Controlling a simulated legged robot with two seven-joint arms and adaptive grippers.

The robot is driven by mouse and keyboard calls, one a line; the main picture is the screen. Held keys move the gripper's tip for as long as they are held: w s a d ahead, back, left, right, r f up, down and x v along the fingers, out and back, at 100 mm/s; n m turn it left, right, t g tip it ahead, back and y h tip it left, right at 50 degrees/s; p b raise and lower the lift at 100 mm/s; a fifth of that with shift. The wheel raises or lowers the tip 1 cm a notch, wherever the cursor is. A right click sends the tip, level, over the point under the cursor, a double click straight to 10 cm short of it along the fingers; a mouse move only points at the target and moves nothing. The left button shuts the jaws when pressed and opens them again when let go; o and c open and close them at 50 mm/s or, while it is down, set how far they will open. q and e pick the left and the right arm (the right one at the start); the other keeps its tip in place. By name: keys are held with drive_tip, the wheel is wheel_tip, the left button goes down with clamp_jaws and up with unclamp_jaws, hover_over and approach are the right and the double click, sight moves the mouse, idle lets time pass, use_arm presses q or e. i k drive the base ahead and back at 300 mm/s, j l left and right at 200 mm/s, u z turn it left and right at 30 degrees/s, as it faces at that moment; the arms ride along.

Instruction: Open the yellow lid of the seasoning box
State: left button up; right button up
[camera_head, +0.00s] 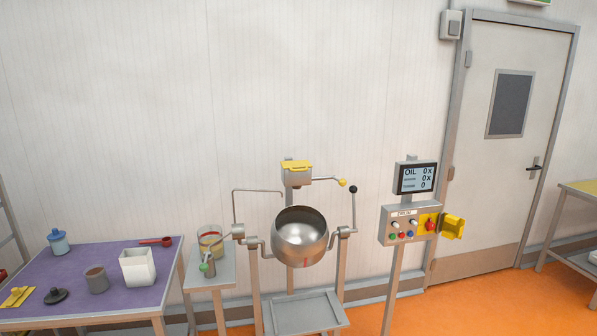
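The seasoning box (297,179) is a small grey box mounted on a post behind and above a round steel kettle. Its yellow lid (297,166) lies flat across its top and looks closed. A thin arm with a yellow knob (341,182) reaches out to the right of the box. Neither of my grippers shows in the head view, and nothing is touching the lid.
The steel kettle (300,241) hangs in a frame in front of the box. A control stand (408,226) stands to the right, a purple table (75,283) with containers to the left. A small side table (222,268) adjoins the kettle. Orange floor (480,305) is open at front right.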

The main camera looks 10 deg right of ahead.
sight(293, 165)
drive_tip(key=i+l+z, duration=0.15)
drive_tip(key=i+l, duration=0.4)
drive_tip(key=l, duration=0.2)
drive_tip(key=i+l+z, duration=0.1)
drive_tip(key=i+l, duration=0.45)
drive_tip(key=l, duration=0.15)
